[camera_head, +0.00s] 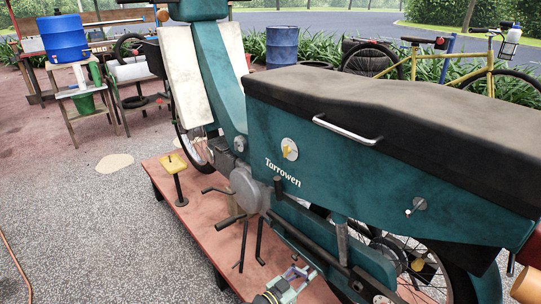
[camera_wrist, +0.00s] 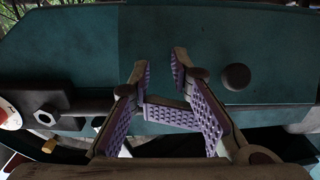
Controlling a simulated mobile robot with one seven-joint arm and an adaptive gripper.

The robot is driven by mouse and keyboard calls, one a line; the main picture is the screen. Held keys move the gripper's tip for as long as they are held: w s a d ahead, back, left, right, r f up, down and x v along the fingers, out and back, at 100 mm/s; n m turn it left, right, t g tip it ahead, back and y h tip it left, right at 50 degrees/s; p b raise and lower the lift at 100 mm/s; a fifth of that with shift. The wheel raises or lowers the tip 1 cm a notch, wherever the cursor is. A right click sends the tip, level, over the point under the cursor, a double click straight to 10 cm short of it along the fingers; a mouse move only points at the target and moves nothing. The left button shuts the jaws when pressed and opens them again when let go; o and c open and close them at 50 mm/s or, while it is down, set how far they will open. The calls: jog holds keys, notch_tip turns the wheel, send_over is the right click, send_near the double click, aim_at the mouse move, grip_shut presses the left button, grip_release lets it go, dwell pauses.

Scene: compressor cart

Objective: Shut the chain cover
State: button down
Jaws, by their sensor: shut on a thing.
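A large teal panel (camera_wrist: 200,35) fills the upper wrist view. I take it for the chain cover, low on the teal Tarrowen motorcycle (camera_head: 340,190). A dark round knob (camera_wrist: 236,77) is on it, right of the fingers. In the head view the long teal part low on the side (camera_head: 312,247) looks like the same cover. The jaws are shut on the cover, though the gripped edge is hard to see. In the head view my gripper (camera_head: 293,276) is at the bottom edge.
The motorcycle stands on a reddish platform (camera_head: 165,180). A yellow-topped stand (camera_head: 174,164), pedals and levers (camera_head: 243,240) are near its lower side. A silver handle (camera_head: 345,130) and a small latch (camera_head: 415,206) are higher up. Grey ground (camera_head: 80,240) is open at left.

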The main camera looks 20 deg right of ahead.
jog(key=shift+b+x, duration=0.6)
jog(key=shift+x, duration=0.8)
jog(key=shift+s+a+p, duration=0.2)
jog(key=shift+a+p, duration=0.25)
jog(key=shift+a, duration=0.25)
jog(key=p+v, duration=0.2)
jog(key=v, duration=0.6)
jog(key=shift+s+a+p, duration=0.2)
jog(key=shift+a+p, duration=0.1)
jog(key=shift+p, duration=0.1)
